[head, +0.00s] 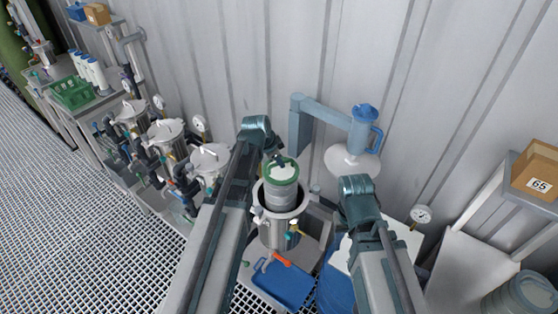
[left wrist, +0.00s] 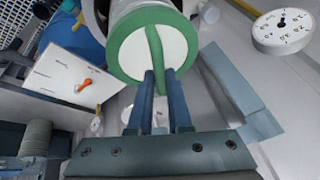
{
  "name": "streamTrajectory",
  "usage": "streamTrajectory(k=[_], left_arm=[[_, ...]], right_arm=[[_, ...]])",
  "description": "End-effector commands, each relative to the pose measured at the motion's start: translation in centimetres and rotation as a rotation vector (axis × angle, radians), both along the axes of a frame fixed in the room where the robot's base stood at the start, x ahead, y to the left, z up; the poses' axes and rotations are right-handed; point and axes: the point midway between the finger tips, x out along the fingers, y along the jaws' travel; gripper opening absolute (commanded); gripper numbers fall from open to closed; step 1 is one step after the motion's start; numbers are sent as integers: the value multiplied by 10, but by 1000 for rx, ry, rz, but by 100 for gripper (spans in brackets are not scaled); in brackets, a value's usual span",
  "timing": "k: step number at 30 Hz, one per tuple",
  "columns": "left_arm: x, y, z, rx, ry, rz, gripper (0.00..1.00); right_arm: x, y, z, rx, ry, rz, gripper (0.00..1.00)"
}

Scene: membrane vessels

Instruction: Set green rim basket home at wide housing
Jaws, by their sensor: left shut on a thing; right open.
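The green rim basket (head: 281,190) is a pale ribbed cylinder with a green rim, a white top and a green bar handle. It stands roughly upright at the mouth of the steel wide housing (head: 279,236), its lower part inside the opening and its upper part above it. My left gripper (head: 276,158) is shut on the handle. In the left wrist view, the blue fingers (left wrist: 159,92) pinch the green handle across the basket top (left wrist: 150,45). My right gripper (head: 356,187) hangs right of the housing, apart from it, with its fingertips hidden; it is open.
Several lidded steel vessels (head: 167,138) stand at left. A blue tray (head: 283,284) and a red-handled valve (head: 281,259) sit in front. A gauge (head: 421,214) and a box shelf stand at right.

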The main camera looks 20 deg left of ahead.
Motion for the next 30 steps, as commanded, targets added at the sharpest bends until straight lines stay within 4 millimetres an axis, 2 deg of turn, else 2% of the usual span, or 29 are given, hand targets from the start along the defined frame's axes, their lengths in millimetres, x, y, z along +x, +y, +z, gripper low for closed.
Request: streamTrajectory(k=[30], left_arm=[[0,0,-58,0,-1,0,0]], right_arm=[[0,0,-58,-2,1,11,50]])
